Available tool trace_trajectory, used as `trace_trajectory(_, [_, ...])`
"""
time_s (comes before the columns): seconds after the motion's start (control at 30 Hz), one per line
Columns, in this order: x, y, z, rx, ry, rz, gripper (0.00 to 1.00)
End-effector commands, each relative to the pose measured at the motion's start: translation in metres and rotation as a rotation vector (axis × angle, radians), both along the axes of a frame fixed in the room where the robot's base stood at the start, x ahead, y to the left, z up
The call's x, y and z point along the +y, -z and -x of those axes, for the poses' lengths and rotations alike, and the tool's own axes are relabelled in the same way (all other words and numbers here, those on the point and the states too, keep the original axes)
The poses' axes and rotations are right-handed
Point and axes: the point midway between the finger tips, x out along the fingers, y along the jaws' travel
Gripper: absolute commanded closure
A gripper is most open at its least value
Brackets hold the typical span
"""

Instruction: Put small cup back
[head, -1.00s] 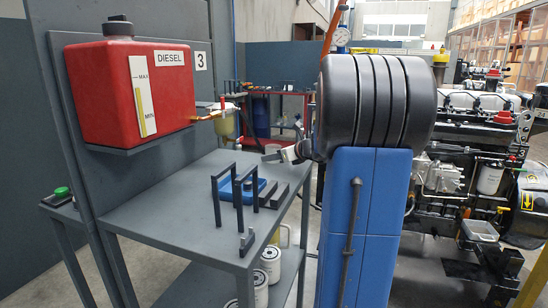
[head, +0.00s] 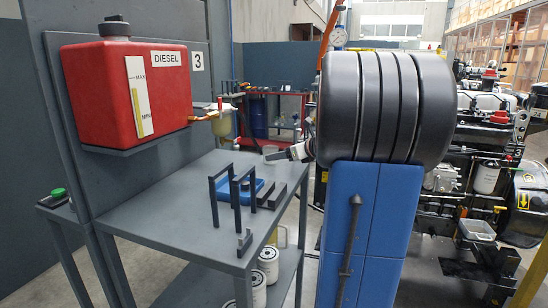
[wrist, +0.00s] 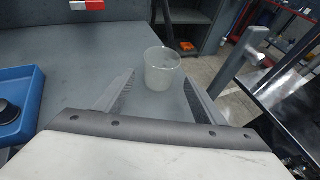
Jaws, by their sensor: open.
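The small cup (wrist: 163,68) is clear, whitish and upright on the grey table in the wrist view, near the table's edge. My gripper (wrist: 159,79) is open. Its two fingers lie on either side of the cup's lower part, with a gap visible on both sides. The cup is too small there to make out clearly.
The grey table (head: 180,212) carries a blue tray (head: 247,190) and black upright brackets (head: 222,195). A red diesel tank (head: 125,92) hangs on the panel at left. White filters (head: 268,262) stand on the shelf below. The table's front left is clear.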

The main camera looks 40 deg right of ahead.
Motion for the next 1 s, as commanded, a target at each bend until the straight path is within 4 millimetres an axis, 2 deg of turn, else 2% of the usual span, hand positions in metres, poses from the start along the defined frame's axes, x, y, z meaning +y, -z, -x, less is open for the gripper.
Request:
trace_trajectory(0.03, [-0.002, -0.004, 0.011, 0.0, 0.004, 0.002, 0.36])
trace_trajectory(0.2, [-0.003, -0.015, 0.037, 0.001, 0.003, 0.001, 0.36])
trace_trajectory(0.4, [-0.004, -0.022, 0.054, 0.001, 0.001, 0.0, 0.36])
trace_trajectory(1.0, [-0.004, -0.024, 0.058, 0.001, 0.0, -0.001, 0.36])
